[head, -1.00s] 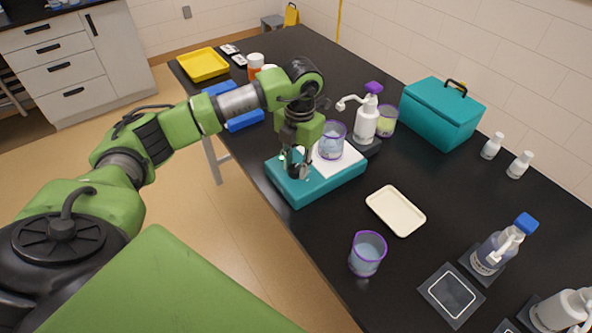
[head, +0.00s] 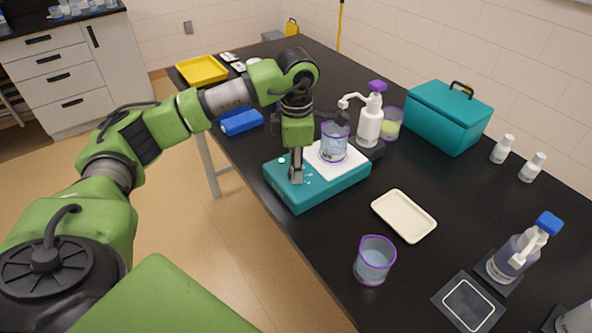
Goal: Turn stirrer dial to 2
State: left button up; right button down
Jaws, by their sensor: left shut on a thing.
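The stirrer (head: 318,196) is a teal box with a white top plate (head: 345,168), standing near the left edge of the black bench. A purple-rimmed beaker (head: 333,143) with clear liquid stands upright on the plate. My left gripper (head: 296,178) points down at the stirrer's control panel, left of the plate. It is shut on the stirrer dial, which the fingers hide; I cannot read its setting. Small white marks show on the panel beside the fingers. My right gripper is not in view.
Behind the stirrer stand a purple-capped pump bottle (head: 370,122) and a beaker of yellowish liquid (head: 391,124). A cream tray (head: 404,215) and another beaker (head: 374,261) are nearer. A teal case (head: 447,117) stands at the back right. A blue object (head: 241,122) lies beyond the stirrer.

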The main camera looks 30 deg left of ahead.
pick_arm(q)
jog(key=shift+m, duration=0.5)
jog(key=o, duration=1.1)
jog(key=r, duration=1.2)
jog(key=shift+s+d, duration=0.2)
jog(key=shift+s, duration=0.1)
